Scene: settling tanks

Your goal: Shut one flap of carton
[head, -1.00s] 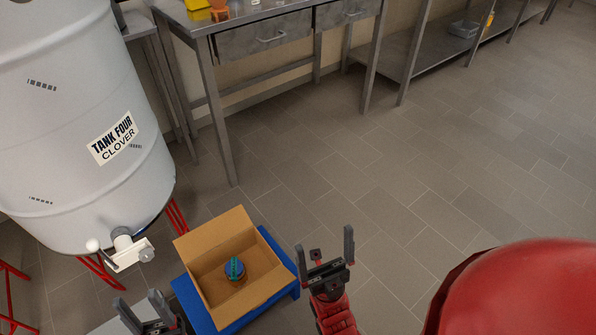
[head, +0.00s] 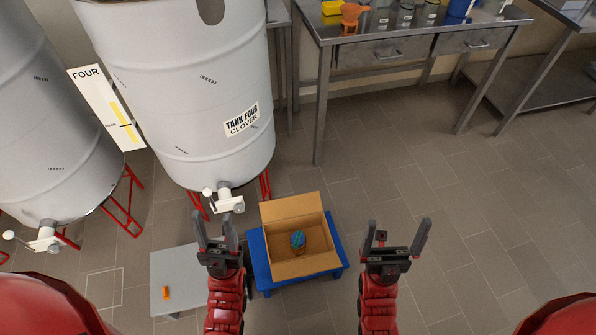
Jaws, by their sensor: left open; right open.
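The open cardboard carton (head: 292,267) stands on a low blue stand (head: 261,273) at the lower middle of the head view. Its far flap stands up, and a round blue-and-green item (head: 298,240) lies inside. The other flaps are hard to make out. My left gripper (head: 216,236) is open and empty, left of the carton and apart from it. My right gripper (head: 398,240) is open and empty, to the right of the carton and apart from it.
Tank Four (head: 185,90), with a white tap (head: 226,200), stands behind the carton to the left. Another tank (head: 45,130) is at far left. A grey platform (head: 172,268) with a small orange object (head: 167,293) is at lower left. A steel table (head: 400,45) is behind; floor at right is clear.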

